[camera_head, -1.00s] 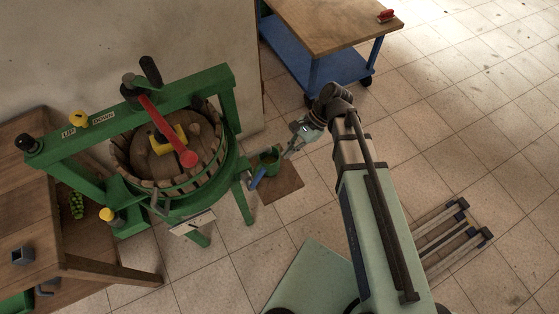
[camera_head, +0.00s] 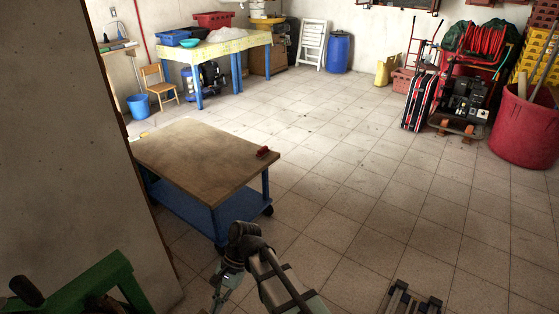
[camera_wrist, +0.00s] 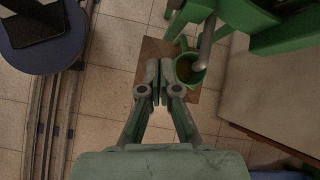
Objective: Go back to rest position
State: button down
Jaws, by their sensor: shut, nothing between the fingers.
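My gripper (camera_head: 220,298) shows at the bottom of the head view, left of my forearm, hanging low past the near edge of the wheeled table. In the wrist view my gripper (camera_wrist: 159,78) points down at the floor with its fingers together and nothing between them. Just right of the fingertips is a green bucket (camera_wrist: 186,74), standing on a brown board (camera_wrist: 150,48) on the tiles. From this view I cannot tell how high the fingers are above it.
A wheeled table (camera_head: 200,160) with a blue frame stands in front, a red-handled tool (camera_head: 263,152) on its corner. The green press (camera_head: 92,285) is at lower left beside a wall (camera_head: 160,215). Tiled floor (camera_head: 350,190) is open to the right, before the red tub (camera_head: 525,130).

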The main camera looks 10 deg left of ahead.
jog(key=d+f+n+t+h, duration=0.3)
jog(key=d+f+n+t, duration=0.15)
jog(key=d+f, duration=1.55)
jog(key=s+d+f+m+g, duration=0.1)
jog(key=s+d+f+g, duration=0.1)
jog(key=s+d+f, duration=0.3)
jog(key=s+d+f+g+h, duration=0.1)
jog(key=s+d+f, duration=0.5)
jog(key=s+d, duration=0.7)
jog(key=shift+d+f+m+g, duration=0.2)
jog(key=shift+d+m+g, duration=0.2)
jog(key=shift+d, duration=0.2)
